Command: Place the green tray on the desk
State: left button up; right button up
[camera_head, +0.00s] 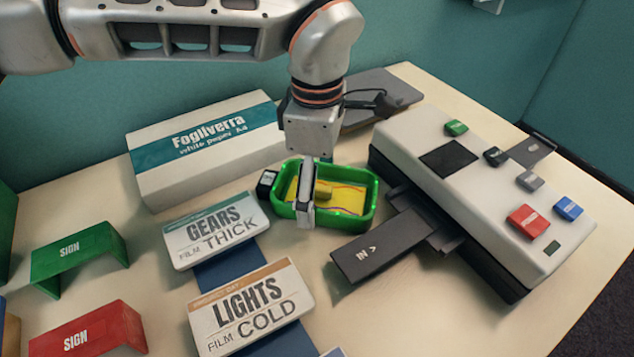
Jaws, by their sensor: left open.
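The green tray (347,222) sits on the wooden desk (385,317), between the paper box and the white machine. My left gripper (308,194) points down over the tray from above. One finger shows at the tray's front left part; the other is mostly hidden behind it and the wrist. The jaws are open, and I cannot tell whether a finger touches the tray. My right gripper is out of view.
A Foglliverra paper box (205,160) stands behind left. The laminator-like machine (465,190) with its dark IN chute (380,245) stands right. GEARS (215,230) and LIGHTS (250,305) signs lie front left. Green (75,255) and red (85,335) SIGN holders stand further left.

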pick_arm(q)
notch_tip(320, 180, up, 5)
jog(key=shift+f+p, duration=0.2)
jog(key=shift+p, duration=0.5)
notch_tip(320, 180, up, 8)
jog(key=p, duration=0.2)
jog(key=shift+f, duration=0.25)
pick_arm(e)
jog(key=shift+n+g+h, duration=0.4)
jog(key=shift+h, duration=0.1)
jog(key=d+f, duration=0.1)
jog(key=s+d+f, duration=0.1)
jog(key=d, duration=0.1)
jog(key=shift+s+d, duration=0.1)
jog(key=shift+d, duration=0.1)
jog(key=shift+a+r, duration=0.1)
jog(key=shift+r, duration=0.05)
